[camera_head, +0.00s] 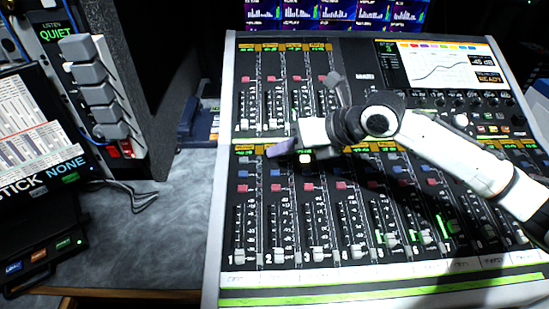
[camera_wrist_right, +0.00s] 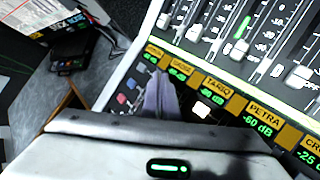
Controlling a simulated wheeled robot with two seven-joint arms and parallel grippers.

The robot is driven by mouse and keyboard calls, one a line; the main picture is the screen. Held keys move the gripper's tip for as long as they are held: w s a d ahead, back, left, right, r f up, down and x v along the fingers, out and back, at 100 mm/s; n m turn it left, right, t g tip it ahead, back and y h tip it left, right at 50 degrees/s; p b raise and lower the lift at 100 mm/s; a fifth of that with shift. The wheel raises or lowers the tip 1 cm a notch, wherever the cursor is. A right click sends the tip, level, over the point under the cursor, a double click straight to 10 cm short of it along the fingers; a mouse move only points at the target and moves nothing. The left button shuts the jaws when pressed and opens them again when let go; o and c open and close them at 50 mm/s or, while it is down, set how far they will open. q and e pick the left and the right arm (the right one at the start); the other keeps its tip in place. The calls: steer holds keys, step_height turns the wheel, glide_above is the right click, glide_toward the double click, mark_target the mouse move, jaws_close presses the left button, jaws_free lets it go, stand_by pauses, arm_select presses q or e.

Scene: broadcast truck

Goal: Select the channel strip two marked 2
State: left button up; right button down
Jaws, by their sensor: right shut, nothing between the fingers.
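The mixing console (camera_head: 212,240) fills the right half of the head view. Channel strip 2 (camera_head: 276,187) is the second column from the left in the lower bank, with a "2" beside its fader. In the right wrist view, the shut fingers (camera_wrist_right: 160,98) lie just below the second yellow label (camera_wrist_right: 180,68). Whether they touch the panel cannot be told. A button (camera_head: 306,158) on strip 3 glows white; it also shows below the TARIQ label (camera_wrist_right: 202,109).
An upper bank of faders (camera_head: 290,100) lies behind the gripper, and a screen (camera_head: 445,65) stands at the back right. A grey-keyed panel (camera_head: 95,85) and a black box (camera_head: 45,240) are at left. The grey desktop (camera_head: 170,230) between is mostly clear.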

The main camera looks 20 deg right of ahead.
mark_target(280, 168)
steer(key=shift+f, duration=0.45)
stand_by(0.6)
steer(key=shift+r, duration=0.1)
steer(key=shift+s+r+p, duration=0.1)
steer(key=shift+r+p, duration=0.6)
steer(key=shift+r, duration=0.05)
steer(key=r+p, duration=0.4)
steer(key=r, duration=0.1)
steer(key=shift+s+a+p, duration=0.15)
steer(key=shift+s+p, duration=0.15)
steer(key=shift+s, duration=0.05)
stand_by(0.8)
